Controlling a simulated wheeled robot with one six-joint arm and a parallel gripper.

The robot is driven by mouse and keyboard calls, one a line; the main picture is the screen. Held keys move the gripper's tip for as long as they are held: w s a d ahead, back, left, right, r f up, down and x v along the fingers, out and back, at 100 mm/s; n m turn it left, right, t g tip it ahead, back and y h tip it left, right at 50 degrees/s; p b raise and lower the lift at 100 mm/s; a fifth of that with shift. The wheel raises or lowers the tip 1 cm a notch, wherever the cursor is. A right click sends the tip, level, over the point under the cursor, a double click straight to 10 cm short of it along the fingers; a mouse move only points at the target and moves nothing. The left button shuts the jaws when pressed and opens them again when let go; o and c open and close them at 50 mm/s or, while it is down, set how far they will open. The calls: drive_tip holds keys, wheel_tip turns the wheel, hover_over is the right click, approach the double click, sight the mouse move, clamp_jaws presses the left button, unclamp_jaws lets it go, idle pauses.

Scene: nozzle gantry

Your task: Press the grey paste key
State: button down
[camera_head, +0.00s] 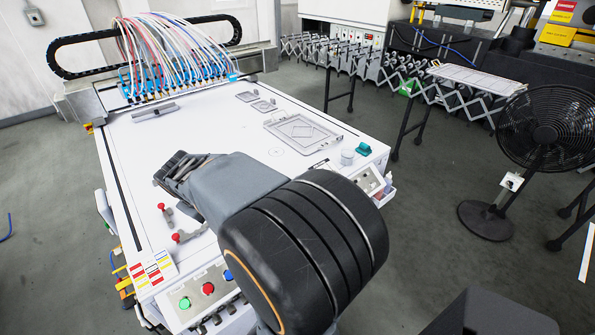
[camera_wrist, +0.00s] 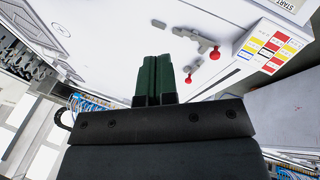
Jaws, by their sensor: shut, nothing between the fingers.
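I cannot make out a grey paste key in either view. The front control panel (camera_head: 240,308) carries a green button (camera_head: 184,303), a red button (camera_head: 208,288) and a blue button (camera_head: 228,275). My arm hides the stretch of panel to the right of these. My gripper (camera_head: 176,168) is above the white machine bed (camera_head: 140,150), back from the front panel. In the wrist view my gripper (camera_wrist: 156,75) has its green fingers together, with nothing between them. Part of a START label (camera_wrist: 286,4) shows at that view's top right.
Red-knobbed clamps (camera_head: 175,238) stand on the bed, also in the wrist view (camera_wrist: 215,53). A colour label plate (camera_head: 152,270) sits at the front left corner. A metal frame (camera_head: 302,132), a grey cylinder (camera_head: 347,157) and a teal block (camera_head: 363,149) lie right. Hoses (camera_head: 180,45) stand behind.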

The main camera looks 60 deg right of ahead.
drive_tip(key=w+d+r+n+g+h+p, duration=0.1)
drive_tip(key=d+h+p, duration=0.1)
drive_tip(key=d, duration=0.7)
drive_tip(key=w+d+r+n+g+h+p, duration=0.1)
drive_tip(key=w+d+p, duration=0.15)
drive_tip(key=d, duration=0.65)
drive_tip(key=s+d+f+n+g+h+p, duration=0.1)
drive_tip(key=s+d+f+p, duration=0.1)
drive_tip(key=d, duration=0.7)
drive_tip(key=s+d+f+n+g+h+p, duration=0.1)
drive_tip(key=s+d+f+n+p, duration=0.1)
drive_tip(key=d, duration=0.7)
drive_tip(key=shift+s+d+f+p, duration=0.4)
drive_tip(key=shift+s+f+p, duration=0.2)
drive_tip(key=shift+s+f, duration=0.35)
drive_tip(key=shift+f, duration=0.1)
wheel_tip(320, 180, down, 7)
drive_tip(key=b, duration=0.3)
drive_tip(key=shift+b, duration=0.3)
drive_tip(key=shift+f+b, duration=0.75)
drive_tip(key=shift+b, duration=0.2)
